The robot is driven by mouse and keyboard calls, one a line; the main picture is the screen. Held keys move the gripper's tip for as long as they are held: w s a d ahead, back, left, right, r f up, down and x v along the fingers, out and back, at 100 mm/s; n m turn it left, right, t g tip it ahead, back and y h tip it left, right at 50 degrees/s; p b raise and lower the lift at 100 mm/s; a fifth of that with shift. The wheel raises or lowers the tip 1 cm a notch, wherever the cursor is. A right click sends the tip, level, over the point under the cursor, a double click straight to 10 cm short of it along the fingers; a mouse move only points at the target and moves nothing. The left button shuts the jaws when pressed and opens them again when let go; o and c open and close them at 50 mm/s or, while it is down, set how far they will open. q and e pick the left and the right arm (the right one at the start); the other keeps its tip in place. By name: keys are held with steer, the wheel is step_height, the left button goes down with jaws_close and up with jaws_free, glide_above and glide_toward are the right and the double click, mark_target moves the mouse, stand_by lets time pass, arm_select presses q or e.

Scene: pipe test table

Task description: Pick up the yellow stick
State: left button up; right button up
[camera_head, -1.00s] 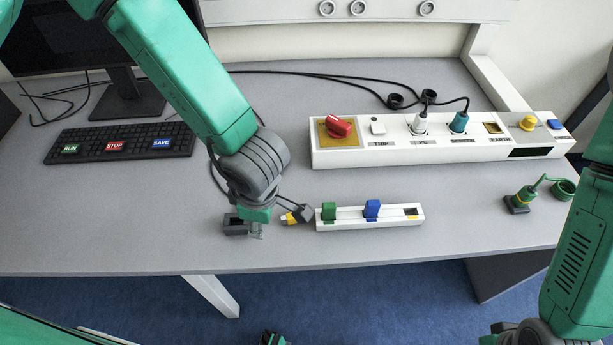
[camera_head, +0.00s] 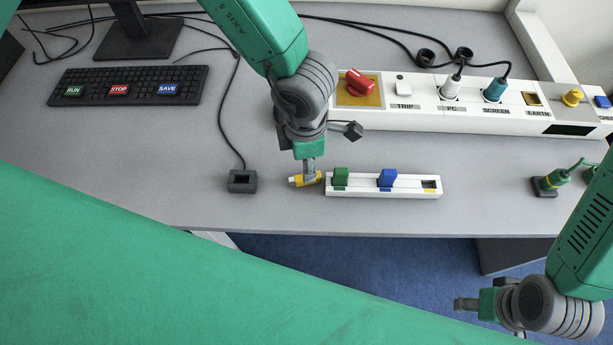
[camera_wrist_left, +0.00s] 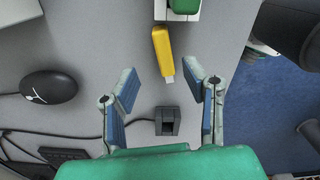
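The yellow stick (camera_head: 297,181) lies on the table at the left end of a white holder (camera_head: 382,192).
The white holder carries a green stick (camera_head: 340,178) and a blue stick (camera_head: 387,179). A dark slotted box (camera_head: 242,181) with a cable sits left of the yellow stick. A white power panel (camera_head: 420,116) stands behind. A keyboard (camera_head: 128,86) is at the far left.

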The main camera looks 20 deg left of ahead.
mark_target(297, 180)
arm_select(q)
steer(key=f, duration=0.3)
steer(key=f+b, duration=0.1)
steer(key=f, duration=0.1)
steer(key=shift+s+f, duration=0.1)
steer(key=shift+s, duration=0.2)
jaws_close()
